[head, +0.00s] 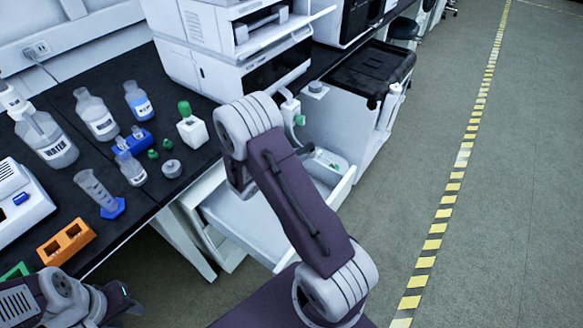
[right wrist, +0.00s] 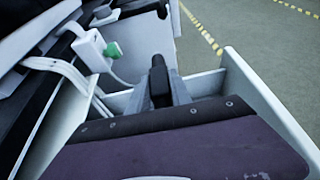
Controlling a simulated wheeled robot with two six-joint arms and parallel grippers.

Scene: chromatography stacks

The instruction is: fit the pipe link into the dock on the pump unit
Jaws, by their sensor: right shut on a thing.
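My right gripper (right wrist: 163,84) shows in the right wrist view with dark fingers close together. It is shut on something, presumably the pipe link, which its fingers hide. A white fitting with a green part also shows beside my arm in the head view (head: 299,120). I cannot make out the pump unit's dock. My left gripper (head: 122,302) is at the lower left, its fingers unclear.
An open white drawer (head: 262,238) lies below my right arm, with a white and green item (head: 326,160) near it. Bottles, an orange rack (head: 66,243) and a green-capped white bottle (head: 192,128) stand on the black bench. The floor at right is clear.

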